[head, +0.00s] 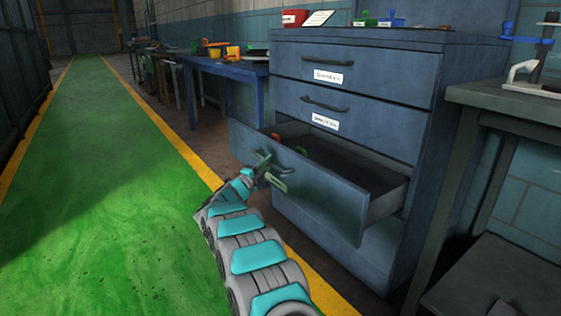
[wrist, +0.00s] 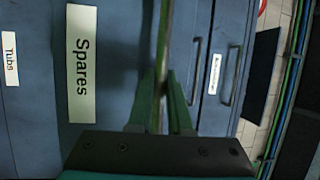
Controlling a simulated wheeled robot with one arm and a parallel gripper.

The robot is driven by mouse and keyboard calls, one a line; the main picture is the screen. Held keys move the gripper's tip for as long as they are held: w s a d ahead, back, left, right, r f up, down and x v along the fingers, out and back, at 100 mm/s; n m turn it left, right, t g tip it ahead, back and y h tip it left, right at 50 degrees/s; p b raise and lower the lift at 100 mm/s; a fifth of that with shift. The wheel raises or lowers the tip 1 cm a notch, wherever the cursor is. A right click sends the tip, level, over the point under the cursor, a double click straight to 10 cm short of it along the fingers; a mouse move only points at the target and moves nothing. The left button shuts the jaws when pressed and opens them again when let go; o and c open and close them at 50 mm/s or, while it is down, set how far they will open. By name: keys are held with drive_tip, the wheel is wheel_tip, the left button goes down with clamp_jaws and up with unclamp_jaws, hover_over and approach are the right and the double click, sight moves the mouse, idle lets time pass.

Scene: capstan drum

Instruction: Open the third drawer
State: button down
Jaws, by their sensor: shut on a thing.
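The third drawer (head: 325,198) of the blue cabinet (head: 358,67) stands pulled well out in the head view, its inside showing. In the wrist view its front carries a "Spares" label (wrist: 82,62), turned on its side. My gripper (head: 270,170) is at the outer face of this drawer's front. In the wrist view my gripper (wrist: 160,92) is shut on the drawer's handle (wrist: 164,45), a thin bar running up the picture between the jaws. In the head view the jaws largely hide the handle.
The two upper drawers (head: 346,78) are shut. A blue workbench (head: 235,72) stands behind to the left, and a grey table (head: 510,100) stands close on the right. The green floor lane (head: 105,190) at left is clear.

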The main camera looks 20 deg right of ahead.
drive_tip(key=s+a, duration=0.3)
drive_tip(key=a, duration=0.5)
drive_tip(key=shift+a, duration=0.25)
drive_tip(key=c, duration=0.8)
unclamp_jaws()
drive_tip(key=shift+c, duration=0.2)
drive_tip(key=v, duration=0.7)
drive_tip(key=shift+s+a+f, duration=0.15)
drive_tip(key=shift+s+a, duration=0.1)
